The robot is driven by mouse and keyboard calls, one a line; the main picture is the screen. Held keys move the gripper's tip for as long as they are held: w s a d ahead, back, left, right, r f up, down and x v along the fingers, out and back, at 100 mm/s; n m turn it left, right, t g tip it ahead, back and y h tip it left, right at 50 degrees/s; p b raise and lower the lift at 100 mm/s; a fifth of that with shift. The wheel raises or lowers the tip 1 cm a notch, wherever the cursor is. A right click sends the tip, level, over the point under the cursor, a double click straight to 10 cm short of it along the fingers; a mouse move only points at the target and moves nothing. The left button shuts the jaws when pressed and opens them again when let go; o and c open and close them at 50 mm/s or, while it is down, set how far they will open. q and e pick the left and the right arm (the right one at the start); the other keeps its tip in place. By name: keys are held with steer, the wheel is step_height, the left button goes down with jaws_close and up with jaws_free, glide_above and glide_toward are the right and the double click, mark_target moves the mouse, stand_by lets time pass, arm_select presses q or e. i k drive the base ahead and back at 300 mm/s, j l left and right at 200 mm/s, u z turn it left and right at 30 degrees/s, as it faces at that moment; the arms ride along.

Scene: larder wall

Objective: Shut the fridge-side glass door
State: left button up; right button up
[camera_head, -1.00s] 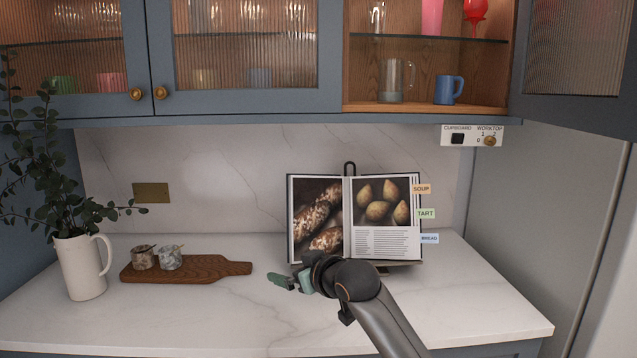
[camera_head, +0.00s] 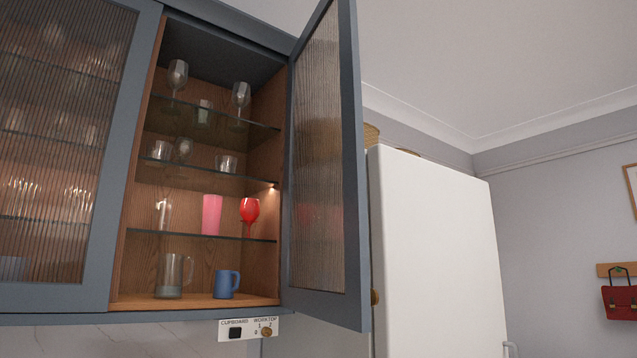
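The fridge-side glass door (camera_head: 318,165) is a blue-framed door with ribbed glass. It stands wide open, hinged at the right side of the open cupboard (camera_head: 205,272) and swung out toward me. A round brass knob (camera_head: 375,297) shows at its lower right edge. Inside the cupboard are a blue mug (camera_head: 226,284), a clear glass jug (camera_head: 170,275), a pink tumbler (camera_head: 212,214), a red goblet (camera_head: 249,211) and several clear glasses on glass shelves. Neither of my grippers is in view.
The white fridge (camera_head: 440,255) stands to the right, behind the open door. A closed ribbed-glass door (camera_head: 60,150) is at the left. A switch panel (camera_head: 248,329) sits under the cupboard. A red bag (camera_head: 620,302) hangs at the far right.

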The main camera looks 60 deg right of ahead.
mark_target(325, 271)
steer(key=l+z, duration=0.3)
steer(key=l, duration=0.6)
steer(key=l+z, duration=0.35)
steer(key=l, duration=0.55)
